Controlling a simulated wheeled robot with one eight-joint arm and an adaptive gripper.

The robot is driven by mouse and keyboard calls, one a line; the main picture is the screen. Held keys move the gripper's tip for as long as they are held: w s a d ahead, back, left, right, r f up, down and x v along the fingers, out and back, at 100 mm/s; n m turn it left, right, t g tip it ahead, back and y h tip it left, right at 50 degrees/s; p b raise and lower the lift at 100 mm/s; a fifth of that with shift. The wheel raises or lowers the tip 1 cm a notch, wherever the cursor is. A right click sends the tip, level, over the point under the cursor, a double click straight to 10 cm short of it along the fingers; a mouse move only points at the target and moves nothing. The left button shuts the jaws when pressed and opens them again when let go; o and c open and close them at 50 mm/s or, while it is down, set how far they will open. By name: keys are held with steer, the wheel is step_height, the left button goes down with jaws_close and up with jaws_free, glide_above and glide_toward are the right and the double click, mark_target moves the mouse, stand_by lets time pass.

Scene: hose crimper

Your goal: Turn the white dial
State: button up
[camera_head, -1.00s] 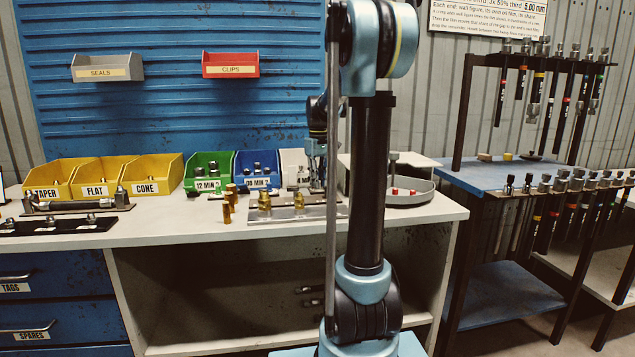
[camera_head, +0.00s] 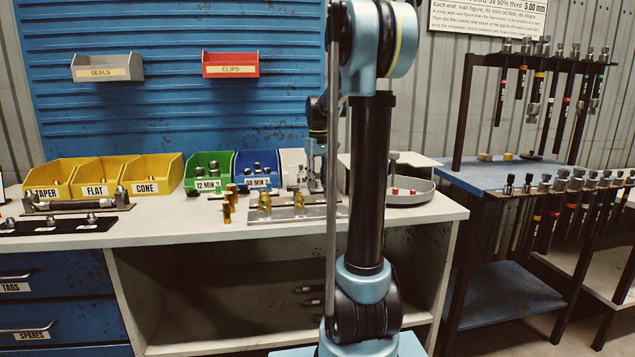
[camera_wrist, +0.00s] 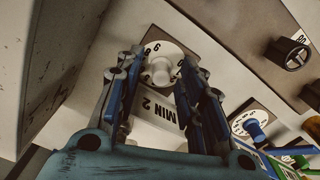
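The white dial (camera_wrist: 160,70) shows in the wrist view as a round white knob on a pale numbered plate, beside a "MIN 2" label (camera_wrist: 158,110). My gripper (camera_wrist: 158,72) points at it with one finger on either side. The fingers are apart, with the knob visible between the tips; I cannot tell whether they touch it. In the head view my gripper (camera_head: 313,178) is low over the back of the bench, partly hidden by my arm. The dial cannot be made out there.
In the wrist view a black handwheel (camera_wrist: 295,57) and a blue knob (camera_wrist: 255,128) are to the right. In the head view, coloured bins (camera_head: 150,175), brass fittings (camera_head: 265,200) and a round grey tray (camera_head: 412,193) are on the bench (camera_head: 190,237).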

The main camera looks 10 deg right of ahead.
step_height(320, 180, up, 12)
stand_by(0.7)
step_height(320, 180, up, 5)
steer(key=m, duration=0.8)
step_height(320, 180, down, 17)
steer(key=shift+r, duration=0.1)
stand_by(0.5)
jaws_close()
